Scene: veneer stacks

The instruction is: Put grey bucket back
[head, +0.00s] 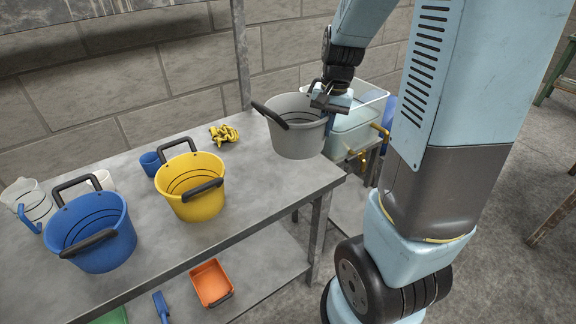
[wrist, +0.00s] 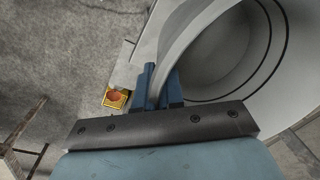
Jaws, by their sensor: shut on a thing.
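The grey bucket (head: 297,141) is at the right end of the metal table in the head view, upright, with a black handle folded to its left side. My gripper (head: 331,108) is at the bucket's right rim. In the wrist view my gripper (wrist: 163,92) is shut on the bucket's rim, and the grey bucket (wrist: 232,60) fills the upper right with its inside showing. I cannot tell whether the bucket's base touches the table or hangs just above it.
On the table (head: 240,193) stand a yellow bucket (head: 192,198), a blue bucket (head: 97,250), a blue cup (head: 150,163), pale jugs (head: 34,203) and yellow gloves (head: 223,134). An orange tub (head: 211,284) sits on the lower shelf. A clear bin (head: 350,133) stands behind right.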

